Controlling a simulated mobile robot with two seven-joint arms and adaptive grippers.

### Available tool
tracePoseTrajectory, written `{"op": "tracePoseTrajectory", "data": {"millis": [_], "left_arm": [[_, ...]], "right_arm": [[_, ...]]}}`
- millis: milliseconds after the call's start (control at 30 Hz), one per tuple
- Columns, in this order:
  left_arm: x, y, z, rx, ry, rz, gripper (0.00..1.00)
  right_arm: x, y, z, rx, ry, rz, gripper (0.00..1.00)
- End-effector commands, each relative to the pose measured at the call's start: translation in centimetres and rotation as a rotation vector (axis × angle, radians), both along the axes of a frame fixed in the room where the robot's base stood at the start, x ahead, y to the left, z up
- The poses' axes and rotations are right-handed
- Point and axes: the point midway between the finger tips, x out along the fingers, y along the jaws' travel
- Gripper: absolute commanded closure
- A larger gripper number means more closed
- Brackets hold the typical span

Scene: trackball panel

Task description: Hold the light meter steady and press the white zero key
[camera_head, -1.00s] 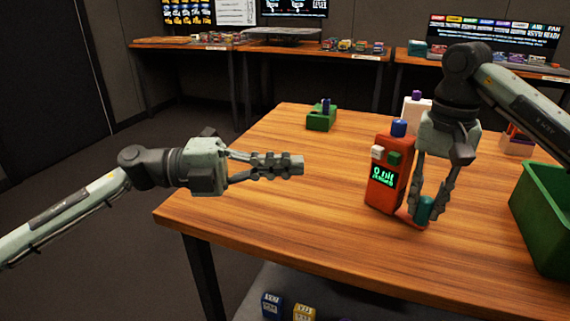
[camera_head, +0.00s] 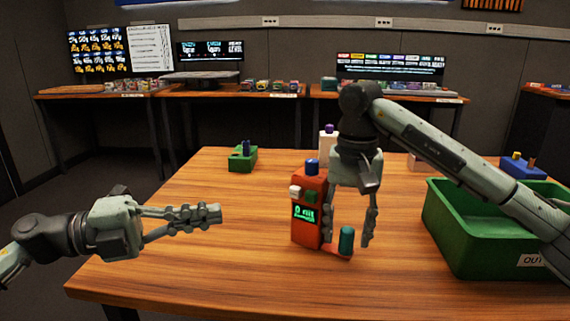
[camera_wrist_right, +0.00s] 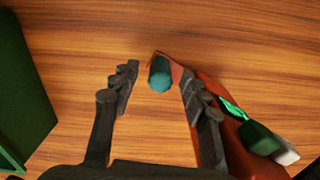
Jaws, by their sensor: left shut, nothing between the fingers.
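The orange-red light meter (camera_head: 309,232) stands upright on the wooden table. It has a lit green display, a blue knob on top, a white key (camera_head: 295,192) at its upper left and a green key (camera_head: 310,196) beside it. A teal post (camera_head: 346,240) rises from its low foot. My right gripper (camera_head: 350,236) points down, open, with its fingers on either side of the post. In the right wrist view the post (camera_wrist_right: 160,75) lies between the spread fingers, with gaps showing. My left gripper (camera_head: 214,213) is shut and empty, left of the meter, apart from it.
A green bin (camera_head: 470,255) stands at the right of the table (camera_head: 200,275). A green block with a blue peg (camera_head: 243,158), a white device (camera_head: 327,143) and a blue block (camera_head: 520,167) are farther back.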

Motion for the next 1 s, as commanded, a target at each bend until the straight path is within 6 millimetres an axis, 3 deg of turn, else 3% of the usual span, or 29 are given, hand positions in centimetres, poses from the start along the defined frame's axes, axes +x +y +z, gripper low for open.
{"op": "tracePoseTrajectory", "data": {"millis": [233,367,800,1000], "left_arm": [[0.0,0.0,0.0,0.000,0.000,0.000,1.00],[0.0,0.0,0.0,0.000,0.000,0.000,1.00],[0.0,0.0,0.0,0.000,0.000,0.000,1.00],[0.0,0.0,0.0,0.000,0.000,0.000,1.00]], "right_arm": [[0.0,0.0,0.1,0.000,0.000,0.000,0.55],[0.1,0.0,1.3,-0.001,-0.004,-0.001,0.55],[0.0,0.0,9.9,-0.001,-0.004,-0.002,0.55],[0.0,0.0,11.8,-0.001,-0.001,-0.001,0.55]]}}
